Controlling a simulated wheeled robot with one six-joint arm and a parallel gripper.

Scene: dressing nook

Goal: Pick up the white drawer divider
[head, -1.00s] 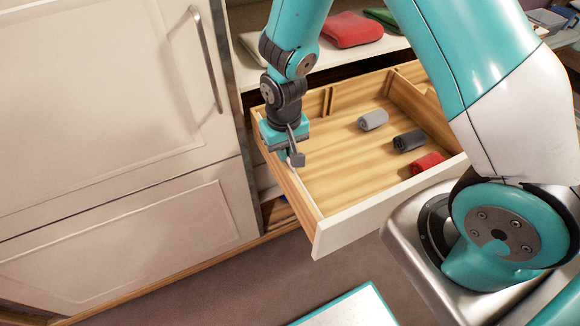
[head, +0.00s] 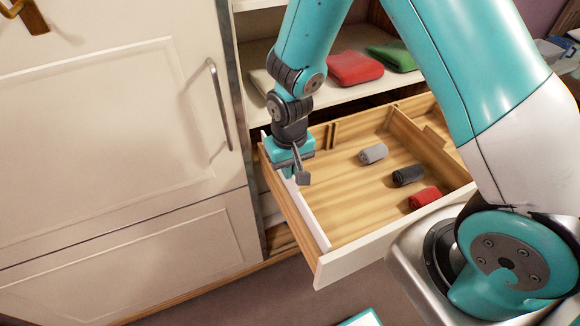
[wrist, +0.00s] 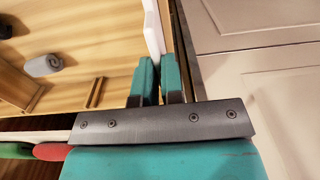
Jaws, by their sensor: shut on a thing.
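The white drawer divider (head: 311,217) is a long thin strip along the inner left side of the open wooden drawer (head: 350,212). In the wrist view the divider (wrist: 152,28) runs down between the fingertips. My gripper (head: 291,176) is at the divider's far part, pointing down. In the wrist view my gripper (wrist: 160,70) is shut on the divider, one finger on each side. The held part is mostly hidden by the fingers. I cannot tell whether its lower edge touches the drawer floor.
Grey (head: 373,154), dark (head: 408,175) and red (head: 425,197) rolled items lie at the drawer's right. Folded red (head: 354,68) and green (head: 392,57) cloths sit on the shelf above. A cream cabinet door (head: 110,120) stands close on the left. The drawer's middle floor is clear.

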